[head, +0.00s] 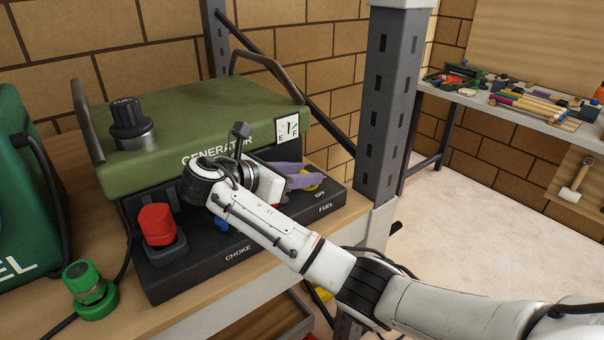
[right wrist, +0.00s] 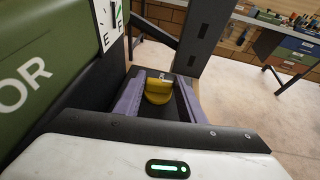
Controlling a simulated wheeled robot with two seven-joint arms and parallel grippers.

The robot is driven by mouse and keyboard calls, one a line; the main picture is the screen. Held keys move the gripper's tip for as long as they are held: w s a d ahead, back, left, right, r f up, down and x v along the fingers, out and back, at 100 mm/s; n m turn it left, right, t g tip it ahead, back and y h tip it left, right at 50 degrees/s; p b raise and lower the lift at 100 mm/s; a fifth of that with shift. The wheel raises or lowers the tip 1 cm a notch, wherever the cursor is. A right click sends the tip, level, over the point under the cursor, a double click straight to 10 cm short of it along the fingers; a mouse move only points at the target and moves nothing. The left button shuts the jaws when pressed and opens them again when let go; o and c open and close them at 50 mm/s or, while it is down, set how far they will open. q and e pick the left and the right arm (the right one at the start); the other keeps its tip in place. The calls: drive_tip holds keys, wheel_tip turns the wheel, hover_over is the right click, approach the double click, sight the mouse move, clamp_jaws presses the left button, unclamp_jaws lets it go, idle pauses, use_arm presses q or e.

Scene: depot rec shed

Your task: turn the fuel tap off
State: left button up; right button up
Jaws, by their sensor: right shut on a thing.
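The fuel tap is a yellow handle (right wrist: 158,88) low on the generator's black panel, by the FUEL label. Only a small yellow part of it (head: 311,188) shows in the head view, behind my fingers. My right gripper (head: 303,177) reaches in over the panel, with its purple fingers on either side of the handle. In the right wrist view the gripper (right wrist: 160,81) is shut on the tap, one finger at its left and one at its right. The green generator (head: 190,122) stands on a wooden shelf. My left gripper is not in view.
A red switch (head: 157,224) and a black knob (head: 128,118) are on the generator. A green fuel can (head: 25,190) and its green cap (head: 90,292) are at left. A grey post (head: 386,105) rises close behind the tap; a tool-covered bench (head: 525,112) is beyond.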

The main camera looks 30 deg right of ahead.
idle(0.4)
drive_tip(key=o, duration=1)
drive_tip(key=shift+o, duration=0.2)
drive_tip(key=v, duration=1)
drive_tip(key=shift+a+r, duration=0.1)
